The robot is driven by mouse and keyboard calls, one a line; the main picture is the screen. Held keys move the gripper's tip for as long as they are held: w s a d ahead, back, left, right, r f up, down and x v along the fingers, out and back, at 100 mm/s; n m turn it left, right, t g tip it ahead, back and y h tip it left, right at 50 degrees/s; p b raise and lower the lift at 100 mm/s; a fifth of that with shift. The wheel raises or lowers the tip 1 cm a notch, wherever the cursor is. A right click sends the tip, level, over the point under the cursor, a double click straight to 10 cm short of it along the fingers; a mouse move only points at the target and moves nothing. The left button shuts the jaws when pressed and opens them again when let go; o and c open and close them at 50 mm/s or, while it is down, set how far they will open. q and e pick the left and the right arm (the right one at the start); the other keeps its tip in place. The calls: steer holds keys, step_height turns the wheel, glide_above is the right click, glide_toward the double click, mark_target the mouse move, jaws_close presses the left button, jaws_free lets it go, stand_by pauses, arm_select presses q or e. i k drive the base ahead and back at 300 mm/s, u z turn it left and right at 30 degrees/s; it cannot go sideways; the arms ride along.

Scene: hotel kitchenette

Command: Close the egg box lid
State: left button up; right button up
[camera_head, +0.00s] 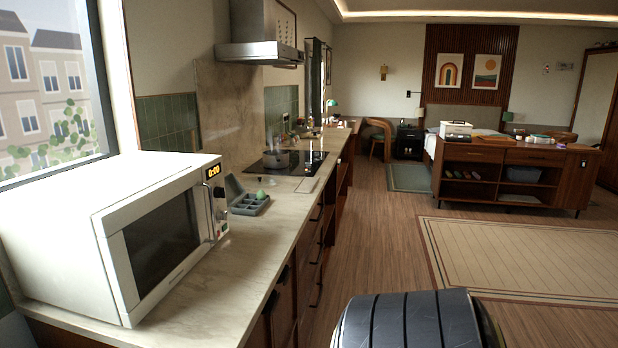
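The grey egg box (249,207) sits on the counter just right of the microwave, near the counter's front edge. Its lid (233,188) stands raised on the left side, so the box is open. A pale green egg (261,195) shows at the tray's back part. The other visible cups look empty, though they are small in the picture. Neither of my grippers shows in the head view, and nothing is touching the box.
A large white microwave (110,232) fills the near left of the counter (222,283). A pot (276,160) stands on the black cooktop (308,159) behind the box. Counter in front of the microwave is bare. Wooden floor (380,235) lies open to the right.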

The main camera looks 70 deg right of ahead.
mark_target(234, 191)
steer(key=z, duration=1.85)
steer(key=i, duration=1)
